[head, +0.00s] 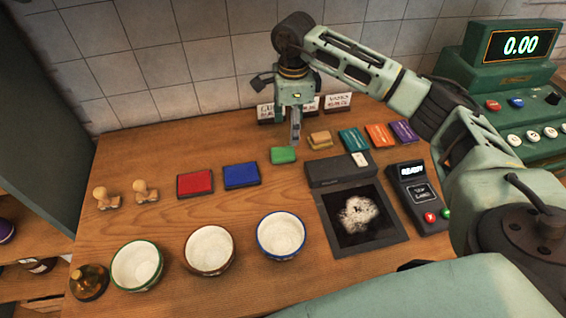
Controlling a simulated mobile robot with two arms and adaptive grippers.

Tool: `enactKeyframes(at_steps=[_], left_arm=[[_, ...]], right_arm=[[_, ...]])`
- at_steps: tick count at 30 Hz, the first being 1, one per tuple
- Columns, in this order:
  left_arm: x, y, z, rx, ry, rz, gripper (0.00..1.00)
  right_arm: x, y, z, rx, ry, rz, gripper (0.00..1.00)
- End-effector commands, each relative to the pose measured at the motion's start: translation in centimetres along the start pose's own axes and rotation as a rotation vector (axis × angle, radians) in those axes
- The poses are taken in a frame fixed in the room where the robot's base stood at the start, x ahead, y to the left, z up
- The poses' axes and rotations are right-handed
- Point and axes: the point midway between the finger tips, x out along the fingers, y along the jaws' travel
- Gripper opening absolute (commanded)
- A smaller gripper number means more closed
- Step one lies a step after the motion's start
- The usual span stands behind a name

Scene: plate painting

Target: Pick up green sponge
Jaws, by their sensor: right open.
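The green sponge (284,155) lies flat on the wooden counter, to the right of the blue pad and left of a tan sponge. My right gripper (295,138) hangs pointing down just above and slightly to the right of the green sponge. It is open and holds nothing; its fingers show nearly edge-on, and I cannot tell whether they touch the sponge. My left gripper does not show.
A red pad (195,185) and a blue pad (241,175) lie left of the sponge. A tan sponge (320,140) and several coloured packs lie right. Several bowls, a black device (362,217) and a card terminal (420,200) stand nearer. Tiled wall behind.

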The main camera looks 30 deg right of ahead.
Motion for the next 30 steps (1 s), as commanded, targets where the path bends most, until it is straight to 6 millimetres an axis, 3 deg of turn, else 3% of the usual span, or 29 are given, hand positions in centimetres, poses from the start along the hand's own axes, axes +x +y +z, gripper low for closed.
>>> enactKeyframes(at_steps=[1,5,14,19,24,30], left_arm=[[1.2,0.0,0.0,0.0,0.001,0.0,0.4],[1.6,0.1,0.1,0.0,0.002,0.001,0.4],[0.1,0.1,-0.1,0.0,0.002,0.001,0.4],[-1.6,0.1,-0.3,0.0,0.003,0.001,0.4],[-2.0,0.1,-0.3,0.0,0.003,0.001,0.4],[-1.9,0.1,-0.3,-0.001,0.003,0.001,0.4]], right_arm=[[1.2,0.0,0.0,0.0,0.0,0.0,0.61],[1.9,0.0,0.0,0.0,0.0,0.001,0.61],[4.6,0.1,0.3,-0.001,0.002,0.003,0.61],[6.9,0.3,1.2,0.0,0.001,0.006,0.61],[9.0,0.2,1.2,0.0,0.0,0.002,0.61],[9.4,0.1,1.2,0.0,-0.001,-0.001,0.61]])
